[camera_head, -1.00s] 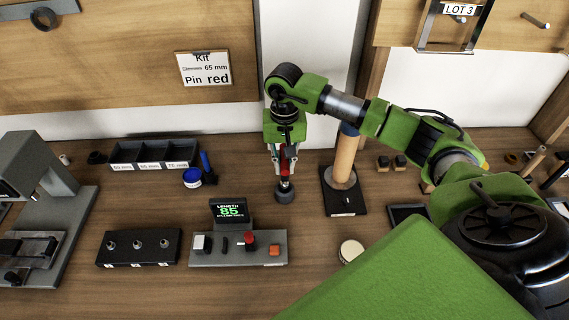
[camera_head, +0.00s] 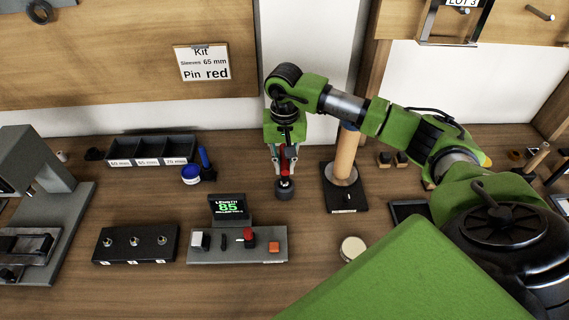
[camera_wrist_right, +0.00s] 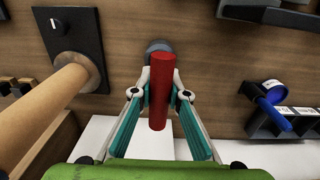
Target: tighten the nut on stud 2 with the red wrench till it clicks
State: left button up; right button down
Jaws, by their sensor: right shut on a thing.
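My right gripper (camera_head: 284,168) is shut on the red wrench (camera_wrist_right: 161,92), which looks like a red cylindrical handle. In the wrist view the handle stands between the two fingers. In the head view the wrench (camera_head: 286,160) is partly hidden by the fingers, its lower end over a dark round piece (camera_head: 285,188) on the table; I cannot tell whether they touch. The black stud block (camera_head: 135,243) lies at the lower left, apart from the gripper, with three studs on top. The nuts on them are too small to make out. My left gripper is not in view.
A grey console (camera_head: 238,246) with a display reading 85 stands right of the stud block. A wooden post (camera_head: 346,155) stands close right of the gripper. A grey press (camera_head: 50,210) stands left.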

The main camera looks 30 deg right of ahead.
jog(key=shift+f+b, duration=0.4)
jog(key=shift+f, duration=0.05)
jog(key=c, duration=1.9)
grip_release()
notch_tip(320, 180, up, 12)
jog(key=shift+r, duration=0.1)
